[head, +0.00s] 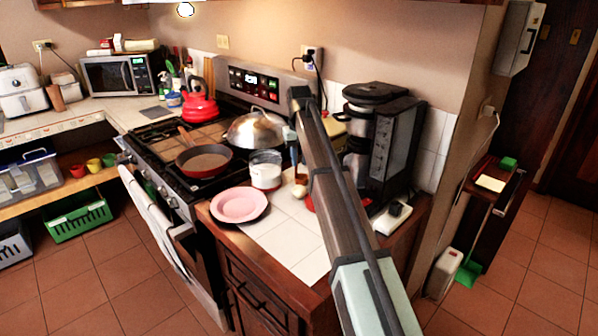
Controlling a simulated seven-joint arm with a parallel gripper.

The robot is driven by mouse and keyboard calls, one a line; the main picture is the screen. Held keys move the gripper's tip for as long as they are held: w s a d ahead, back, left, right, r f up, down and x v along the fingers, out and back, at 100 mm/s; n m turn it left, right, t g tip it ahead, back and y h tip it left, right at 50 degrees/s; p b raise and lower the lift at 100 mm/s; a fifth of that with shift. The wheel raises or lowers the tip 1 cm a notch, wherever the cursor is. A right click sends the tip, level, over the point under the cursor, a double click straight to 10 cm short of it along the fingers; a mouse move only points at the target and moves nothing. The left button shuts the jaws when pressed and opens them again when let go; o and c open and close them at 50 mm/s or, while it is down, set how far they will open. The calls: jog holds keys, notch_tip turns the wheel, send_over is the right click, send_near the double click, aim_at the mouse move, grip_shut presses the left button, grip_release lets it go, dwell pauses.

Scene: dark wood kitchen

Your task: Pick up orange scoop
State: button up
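My arm reaches up from the lower right, and its wrist bends down over the white tiled counter (296,238). My gripper (296,165) seems to hang at the end of it, small and partly hidden by the arm, so I cannot tell whether it is open or shut. I cannot clearly make out an orange scoop. Small orange-brown and whitish bits show close beside the arm, below the gripper, too small to identify. A glass jar of white contents (265,172) stands just left of there.
A pink plate (239,205) lies near the counter's front edge. A black coffee maker (392,150) stands right of my arm. The stove at left holds a pan (204,160), a domed metal lid (256,131) and a red kettle (199,105). Bare tiles lie in front of the jar.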

jog(key=o, duration=0.4)
jog(key=shift+o, duration=0.2)
jog(key=w+r+n, duration=0.2)
jog(key=w+r, duration=0.7)
jog(key=w, duration=0.1)
jog(key=shift+a+f+n, duration=0.2)
jog(key=shift+f+n, duration=0.55)
jog(key=shift+f, duration=1.5)
jog(key=shift+a+f+n, duration=0.2)
jog(key=shift+f+n, duration=0.6)
jog(key=shift+f, duration=1.45)
jog(key=shift+a+f+n, duration=0.2)
jog(key=shift+f+n, duration=0.55)
jog(key=shift+f, duration=1.5)
